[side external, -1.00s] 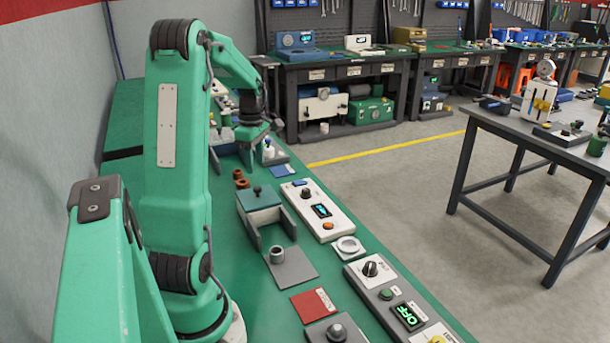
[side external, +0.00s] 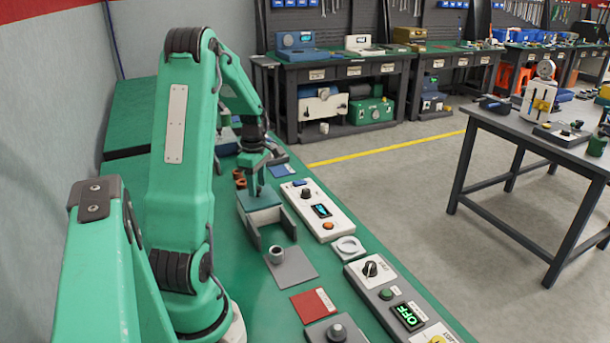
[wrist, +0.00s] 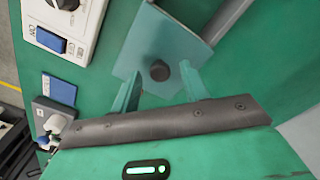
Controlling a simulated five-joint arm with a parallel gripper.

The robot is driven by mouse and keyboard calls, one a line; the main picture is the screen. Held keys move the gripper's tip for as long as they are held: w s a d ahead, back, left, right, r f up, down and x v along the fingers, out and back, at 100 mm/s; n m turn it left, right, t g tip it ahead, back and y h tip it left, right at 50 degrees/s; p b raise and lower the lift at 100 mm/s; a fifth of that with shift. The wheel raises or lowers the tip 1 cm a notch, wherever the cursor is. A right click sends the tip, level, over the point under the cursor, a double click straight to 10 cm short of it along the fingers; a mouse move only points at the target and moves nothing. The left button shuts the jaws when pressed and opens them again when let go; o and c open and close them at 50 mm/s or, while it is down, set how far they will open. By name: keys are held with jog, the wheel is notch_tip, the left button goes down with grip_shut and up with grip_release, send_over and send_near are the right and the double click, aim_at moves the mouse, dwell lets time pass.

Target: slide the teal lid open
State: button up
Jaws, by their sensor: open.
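The teal lid (side external: 270,200) lies on a grey box with side rails (side external: 287,222) on the green bench. In the wrist view the teal lid (wrist: 150,45) has a dark round knob (wrist: 160,70) on it. My gripper (side external: 257,190) is over the lid in the side view. In the wrist view my gripper (wrist: 158,90) is open, with one finger on each side of the knob. A gap shows between the knob and both fingers. In the side view the knob is hidden by my gripper.
A white control box (side external: 317,210) stands close to the right of the lidded box. Brown rings (side external: 240,178) lie to the left.

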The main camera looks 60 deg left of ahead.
jog(key=shift+f, duration=0.2)
grip_shut()
jog(key=d, duration=0.9)
jog(key=shift+d, duration=0.35)
jog(key=shift+r, duration=0.1)
grip_release()
